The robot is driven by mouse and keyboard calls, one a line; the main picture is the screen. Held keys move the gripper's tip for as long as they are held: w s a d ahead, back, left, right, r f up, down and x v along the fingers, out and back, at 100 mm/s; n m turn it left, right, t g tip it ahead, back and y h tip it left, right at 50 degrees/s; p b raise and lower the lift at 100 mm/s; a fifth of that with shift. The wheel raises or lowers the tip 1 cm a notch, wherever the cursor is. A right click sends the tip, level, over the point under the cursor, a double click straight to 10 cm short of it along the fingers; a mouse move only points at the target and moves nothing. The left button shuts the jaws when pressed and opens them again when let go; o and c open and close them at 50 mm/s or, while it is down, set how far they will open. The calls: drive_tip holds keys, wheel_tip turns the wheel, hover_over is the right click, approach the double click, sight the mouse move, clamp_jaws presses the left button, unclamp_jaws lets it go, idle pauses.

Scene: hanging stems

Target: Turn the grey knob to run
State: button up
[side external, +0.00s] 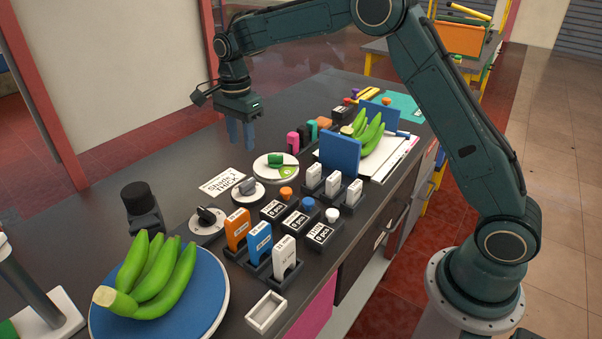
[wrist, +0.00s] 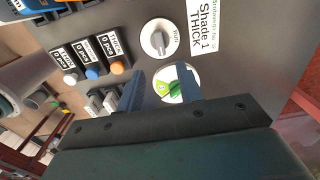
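The grey knob (side external: 247,187) sits on a round white dial on the dark bench, between a black knob and a green knob. In the wrist view the grey knob (wrist: 158,40) lies beyond the fingertips, its bar running roughly up and down the picture. Small lettering that seems to read run is at the dial's right edge there; the bar does not point at it. My gripper (side external: 241,148) hangs above the bench, behind the grey knob in the side view. In the wrist view my gripper (wrist: 160,69) has its two fingers apart with nothing held between them.
A green knob (side external: 275,160) on a white dial is close by; part of it shows between the fingers. A black knob (side external: 207,216), a "Shade 1 THICK" card (side external: 222,182), counter boxes (side external: 320,234) and a blue plate (side external: 212,308) with bananas surround the area. Bench left of the card is clear.

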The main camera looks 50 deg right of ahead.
sight(247, 181)
wheel_tip(247, 181, down, 12)
idle(0.6)
clamp_jaws()
